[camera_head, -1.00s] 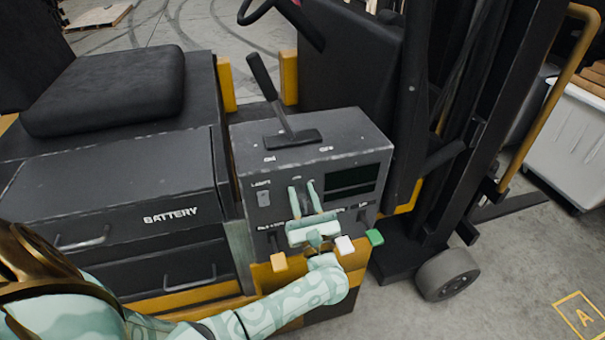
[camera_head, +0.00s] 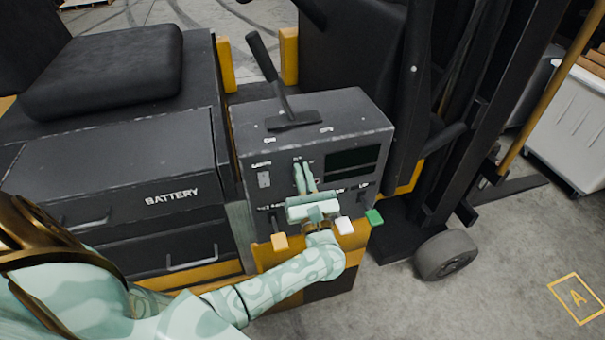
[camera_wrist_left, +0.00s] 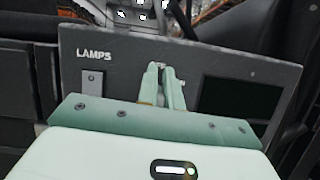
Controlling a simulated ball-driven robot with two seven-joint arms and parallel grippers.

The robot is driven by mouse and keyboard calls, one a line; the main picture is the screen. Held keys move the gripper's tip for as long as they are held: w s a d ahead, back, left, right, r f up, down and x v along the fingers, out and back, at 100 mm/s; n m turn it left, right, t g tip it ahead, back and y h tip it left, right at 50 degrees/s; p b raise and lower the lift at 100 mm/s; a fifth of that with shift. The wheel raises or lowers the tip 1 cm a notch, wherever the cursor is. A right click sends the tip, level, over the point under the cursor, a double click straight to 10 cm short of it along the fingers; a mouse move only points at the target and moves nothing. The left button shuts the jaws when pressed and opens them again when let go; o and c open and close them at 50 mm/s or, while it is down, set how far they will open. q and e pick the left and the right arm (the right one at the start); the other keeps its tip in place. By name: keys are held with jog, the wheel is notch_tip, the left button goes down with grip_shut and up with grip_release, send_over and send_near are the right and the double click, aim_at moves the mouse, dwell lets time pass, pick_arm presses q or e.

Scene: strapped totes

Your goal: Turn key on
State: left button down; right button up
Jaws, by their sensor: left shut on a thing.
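My left gripper (camera_head: 305,167) reaches up to the front of the dark control panel (camera_head: 285,205). Its two pale green fingers are close together and shut on the key at the panel's upper middle. The key is almost wholly hidden by the fingers, so I cannot tell which way it is turned. In the left wrist view the fingertips (camera_wrist_left: 162,70) meet the panel (camera_wrist_left: 130,60) between the LAMPS switch (camera_wrist_left: 92,82) and the dark screen (camera_wrist_left: 238,98). My right gripper is not in view.
A lever (camera_head: 267,65) stands on top of the console. Orange (camera_head: 280,242), white (camera_head: 344,225) and green (camera_head: 374,217) knobs stick out below the panel, near my left wrist. A BATTERY drawer (camera_head: 110,190) is at left and a mast (camera_head: 490,90) at right.

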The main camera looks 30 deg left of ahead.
pick_arm(q)
jog(key=m+h+p, duration=0.1)
jog(key=m, duration=0.1)
jog(key=m+t+h, duration=0.1)
jog(key=m, duration=0.2)
jog(key=w+m+t+h+p, duration=0.1)
jog(key=m, duration=0.2)
jog(key=shift+d+p, duration=0.3)
jog(key=shift+d, duration=0.1)
jog(key=m+h+p, duration=0.1)
jog(key=m, duration=0.1)
jog(key=m+h+p, duration=0.1)
jog(key=m, duration=0.1)
jog(key=shift+w+d+f+t, duration=0.15)
jog(key=shift+f+t, duration=0.05)
jog(key=shift+t, duration=0.2)
jog(key=shift+w+d+f+m+h+p, duration=0.15)
jog(key=shift+m+h+p, duration=0.3)
jog(key=shift+m, duration=0.3)
jog(key=shift+s+a+f+m+h+p, duration=0.15)
jog(key=shift+m+h+p, duration=0.25)
jog(key=shift+m, duration=0.35)
jog(key=shift+w+d+f, duration=0.1)
jog(key=c, duration=1.6)
grip_release()
jog(key=shift+o, duration=0.2)
